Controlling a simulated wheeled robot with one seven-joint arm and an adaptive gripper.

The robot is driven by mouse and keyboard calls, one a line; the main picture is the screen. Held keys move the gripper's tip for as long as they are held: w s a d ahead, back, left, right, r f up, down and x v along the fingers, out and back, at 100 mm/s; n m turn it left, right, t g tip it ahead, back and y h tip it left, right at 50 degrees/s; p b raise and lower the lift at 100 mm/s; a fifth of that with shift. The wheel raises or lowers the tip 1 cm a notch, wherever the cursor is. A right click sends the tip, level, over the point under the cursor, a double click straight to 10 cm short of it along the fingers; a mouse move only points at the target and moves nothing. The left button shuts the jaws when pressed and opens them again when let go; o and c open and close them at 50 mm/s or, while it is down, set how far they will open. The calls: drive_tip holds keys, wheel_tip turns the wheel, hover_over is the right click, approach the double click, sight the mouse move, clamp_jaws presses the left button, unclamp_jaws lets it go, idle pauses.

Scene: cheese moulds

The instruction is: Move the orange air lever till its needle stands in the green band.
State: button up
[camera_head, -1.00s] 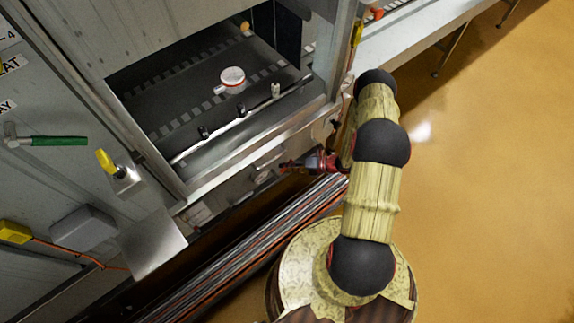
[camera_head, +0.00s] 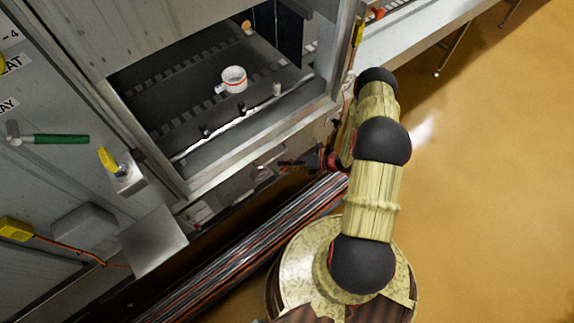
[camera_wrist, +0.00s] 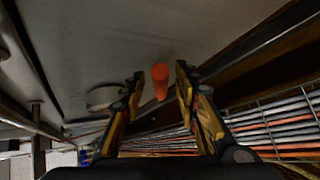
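The orange lever (camera_wrist: 160,80) shows in the wrist view as an upright orange grip between my two fingers. My gripper (camera_wrist: 158,82) is open, with a finger on each side of the grip and visible gaps to it. A pale round shape (camera_wrist: 103,97), perhaps the gauge, lies behind the left finger and is partly hidden. I cannot make out a needle or a green band. In the head view my gripper (camera_head: 297,163) is low at the machine's front, partly hidden by my arm, and the lever cannot be made out there.
A white ring-shaped mould (camera_head: 233,80) sits on the dark conveyor inside the machine opening. A green-handled lever (camera_head: 60,140) and a yellow-handled valve (camera_head: 107,160) are on the left panel. Bundled pipes (camera_head: 255,245) run below my gripper. The floor (camera_head: 480,200) at right is clear.

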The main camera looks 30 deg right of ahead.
drive_tip(key=v, duration=1.2)
drive_tip(key=shift+d, duration=0.15)
idle(0.3)
